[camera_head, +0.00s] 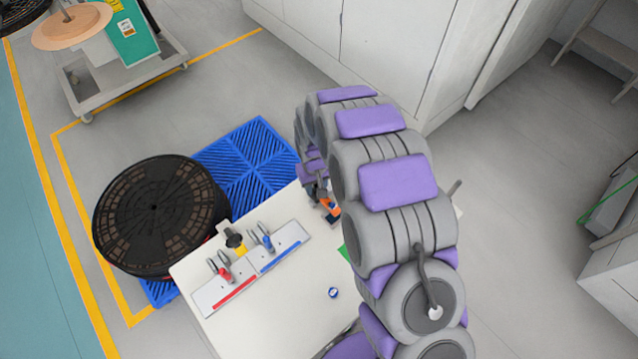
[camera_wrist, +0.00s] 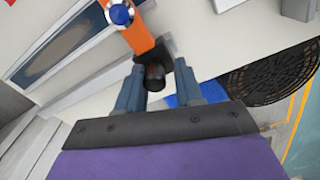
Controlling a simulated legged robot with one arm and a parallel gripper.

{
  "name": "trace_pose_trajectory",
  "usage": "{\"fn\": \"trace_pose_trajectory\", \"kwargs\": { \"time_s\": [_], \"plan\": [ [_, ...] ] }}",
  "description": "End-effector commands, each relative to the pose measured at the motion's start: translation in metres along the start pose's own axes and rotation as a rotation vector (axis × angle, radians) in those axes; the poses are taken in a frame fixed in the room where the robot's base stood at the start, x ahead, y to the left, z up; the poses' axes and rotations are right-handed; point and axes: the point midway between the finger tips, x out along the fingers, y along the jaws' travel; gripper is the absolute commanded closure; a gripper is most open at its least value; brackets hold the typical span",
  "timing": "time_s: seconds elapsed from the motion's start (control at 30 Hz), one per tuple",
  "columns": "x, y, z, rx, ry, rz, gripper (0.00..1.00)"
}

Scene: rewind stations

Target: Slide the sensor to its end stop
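An orange part (camera_wrist: 140,32), which looks like the sensor, has a round blue knob (camera_wrist: 120,13) on top and a black rounded end (camera_wrist: 155,76). In the wrist view, my gripper (camera_wrist: 160,66) has one finger on each side of the black end. The fingers stand apart, with a gap showing on the right; firm contact is not visible. In the head view, the orange part (camera_head: 330,209) shows at the white table's (camera_head: 290,318) far edge, left of my arm. My arm hides much of this area. I cannot make out the end stop.
A plate with red and blue strips (camera_head: 252,270) carries small tools on the table. A small blue-and-white round item (camera_head: 333,293) lies nearer. A large black reel (camera_head: 155,212) stands left on a blue pallet (camera_head: 250,165). White cabinets (camera_head: 390,45) stand behind.

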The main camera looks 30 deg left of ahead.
Motion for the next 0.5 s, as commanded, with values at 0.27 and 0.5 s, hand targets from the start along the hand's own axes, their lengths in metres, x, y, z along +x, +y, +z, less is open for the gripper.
{"fn": "trace_pose_trajectory", "kwargs": {
  "time_s": [0.27, 0.5],
  "plan": [
    [-0.0002, 0.0029, 0.0019, 0.0, -0.001, -0.001, 0.5],
    [-0.0094, 0.0045, 0.0033, 0.0, 0.001, -0.002, 0.5]
  ]
}}
